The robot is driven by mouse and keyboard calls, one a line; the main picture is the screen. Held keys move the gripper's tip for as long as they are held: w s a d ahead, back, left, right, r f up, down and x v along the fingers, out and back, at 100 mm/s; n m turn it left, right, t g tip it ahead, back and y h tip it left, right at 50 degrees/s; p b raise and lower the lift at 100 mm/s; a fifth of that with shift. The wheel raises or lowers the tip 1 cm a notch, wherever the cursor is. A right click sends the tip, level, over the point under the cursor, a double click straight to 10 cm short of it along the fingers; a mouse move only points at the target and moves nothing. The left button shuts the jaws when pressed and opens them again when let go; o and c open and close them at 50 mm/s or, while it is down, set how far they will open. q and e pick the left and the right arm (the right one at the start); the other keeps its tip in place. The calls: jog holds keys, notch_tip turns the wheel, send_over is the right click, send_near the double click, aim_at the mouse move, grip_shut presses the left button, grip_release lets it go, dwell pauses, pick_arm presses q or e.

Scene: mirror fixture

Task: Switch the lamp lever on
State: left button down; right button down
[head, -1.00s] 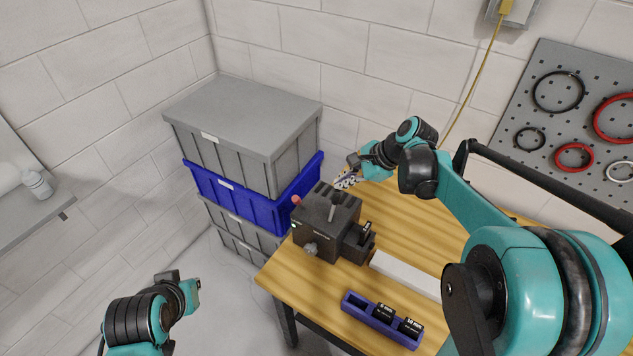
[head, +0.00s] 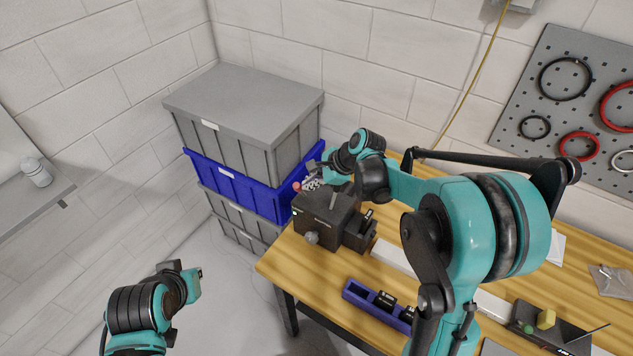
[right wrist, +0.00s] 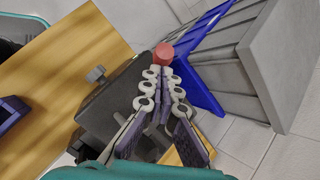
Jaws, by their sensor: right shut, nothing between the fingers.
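A dark box-shaped fixture (head: 318,222) stands at the left end of the wooden table, with a red ball-tipped lever (head: 296,186) at its upper left edge. The red tip also shows in the right wrist view (right wrist: 163,54). My right gripper (head: 308,184) is shut and empty above the fixture, its fingertips close beside the red tip. In the right wrist view the fingertips (right wrist: 165,72) overlap the near side of the red tip; I cannot tell whether they touch it. My left gripper (head: 190,280) is low at the left, away from the table, and its jaw state is unclear.
Stacked grey and blue crates (head: 235,180) stand close behind and left of the fixture. A grey knob (head: 311,238) sticks out of its front. A blue tray (head: 360,292) with black blocks lies in front on the table (head: 290,272). A pegboard (head: 570,95) hangs at right.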

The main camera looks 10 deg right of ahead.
jog(key=shift+s+a+f+t+h, duration=0.2)
jog(key=shift+s+a+t+h, duration=0.1)
jog(key=shift+s+a, duration=0.1)
jog(key=shift+s+a+f+b, duration=0.15)
jog(key=shift+s+a+b, duration=0.15)
jog(key=shift+b, duration=0.2)
jog(key=shift+s+a, duration=0.1)
jog(key=shift+s, duration=0.05)
